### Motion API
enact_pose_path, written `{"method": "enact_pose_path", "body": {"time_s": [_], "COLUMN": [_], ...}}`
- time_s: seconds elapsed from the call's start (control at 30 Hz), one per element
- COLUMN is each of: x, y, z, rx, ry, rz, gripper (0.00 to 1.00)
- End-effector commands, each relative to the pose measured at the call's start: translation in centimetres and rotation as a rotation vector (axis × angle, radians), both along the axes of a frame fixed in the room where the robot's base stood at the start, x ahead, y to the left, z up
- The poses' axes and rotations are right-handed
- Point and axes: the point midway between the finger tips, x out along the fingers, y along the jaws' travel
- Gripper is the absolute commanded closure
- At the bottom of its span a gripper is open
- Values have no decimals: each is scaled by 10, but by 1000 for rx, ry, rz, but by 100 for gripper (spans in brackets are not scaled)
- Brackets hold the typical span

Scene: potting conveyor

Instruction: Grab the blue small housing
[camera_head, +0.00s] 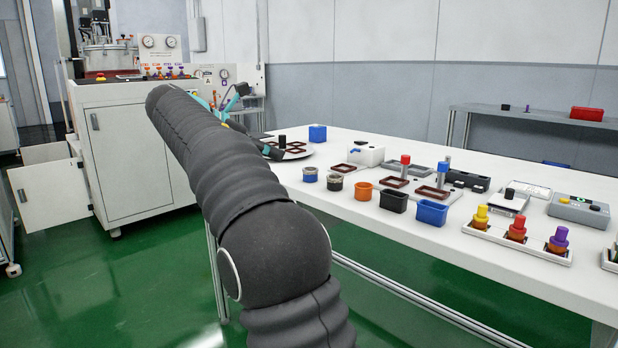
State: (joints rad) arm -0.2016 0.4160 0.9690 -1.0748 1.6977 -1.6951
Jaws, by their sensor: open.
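A blue open-topped rectangular housing (432,212) stands upright at the front of the white table, at the right end of a row beside a black housing (394,200). A closed-looking blue box (318,133) stands farther back on the left. My gripper (260,121) shows partly past my arm, over the table's far left end. Its dark fingers are spread apart with nothing seen between them. It is far to the left of the blue open-topped housing. My arm hides the gripper's base.
An orange pot (363,190) and two round dark pots stand left of the black housing. A rack (515,241) with yellow, red and purple-topped pieces is to the right. Brown frames, a white block (366,156) and a grey control box (579,210) lie behind.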

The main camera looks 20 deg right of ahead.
Motion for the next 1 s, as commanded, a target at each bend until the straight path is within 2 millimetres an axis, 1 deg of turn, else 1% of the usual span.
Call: {"method": "enact_pose_path", "body": {"time_s": [0.07, 0.17, 0.4, 0.5, 0.6, 0.83, 1.0], "x": [2, 4, 9, 12, 13, 14, 17], "y": [-2, -13, -51, -63, -71, -79, -95], "z": [-2, -8, -29, -36, -40, -46, -61], "rx": [-10, -14, -13, -12, -12, -11, -12], "ry": [13, 17, 17, 16, 15, 15, 16], "rz": [0, -1, -2, -1, 0, 0, -1], "gripper": [30, 30, 30, 30, 30, 30, 30]}}
